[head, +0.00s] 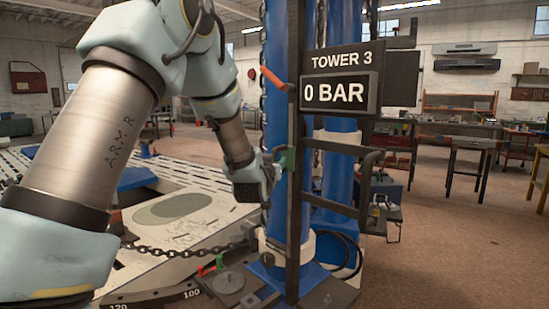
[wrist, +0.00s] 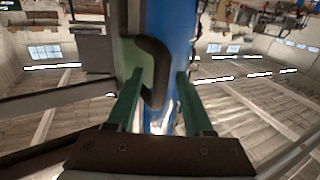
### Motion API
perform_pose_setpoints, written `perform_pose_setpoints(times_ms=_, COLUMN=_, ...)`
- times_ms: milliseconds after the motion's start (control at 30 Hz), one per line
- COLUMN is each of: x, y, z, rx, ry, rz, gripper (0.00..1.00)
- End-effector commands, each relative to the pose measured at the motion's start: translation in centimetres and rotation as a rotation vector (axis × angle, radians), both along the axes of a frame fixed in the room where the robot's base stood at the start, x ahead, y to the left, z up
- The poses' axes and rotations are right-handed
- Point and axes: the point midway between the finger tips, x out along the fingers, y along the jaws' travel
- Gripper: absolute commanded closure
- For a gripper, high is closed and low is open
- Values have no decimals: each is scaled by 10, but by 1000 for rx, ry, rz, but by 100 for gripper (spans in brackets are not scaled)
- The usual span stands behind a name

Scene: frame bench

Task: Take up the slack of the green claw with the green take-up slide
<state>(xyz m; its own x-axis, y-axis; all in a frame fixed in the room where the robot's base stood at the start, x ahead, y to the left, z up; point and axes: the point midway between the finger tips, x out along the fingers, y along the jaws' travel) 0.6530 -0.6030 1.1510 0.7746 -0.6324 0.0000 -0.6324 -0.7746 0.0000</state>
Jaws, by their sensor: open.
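The green take-up slide (wrist: 129,58) shows in the wrist view as a pale green plate beside a blue column, with a dark bent handle (wrist: 153,46) on it. My gripper (wrist: 160,75) is open, its two green fingers on either side of the handle and apart from it. In the head view a green patch (head: 287,158) shows at the tower upright, right at my gripper; whether it is slide or finger is hard to tell. A small green piece (head: 220,261) beside a red one lies low by the chain's end; I cannot tell whether it is the green claw.
A dark chain (head: 185,251) runs across the slotted frame bench (head: 185,180) to the foot of the blue tower (head: 278,60). The sign (head: 337,93) reads "TOWER 3, 0 BAR". An orange lever (head: 272,78) sticks out above my gripper. Open floor (head: 450,230) lies at right.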

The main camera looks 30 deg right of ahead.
Motion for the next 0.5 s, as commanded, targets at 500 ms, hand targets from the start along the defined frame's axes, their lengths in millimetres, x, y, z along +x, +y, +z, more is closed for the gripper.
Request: perform_pose_setpoints(times_ms=500, x=2, y=-2, z=0, rx=0, ry=0, rz=0, gripper=70)
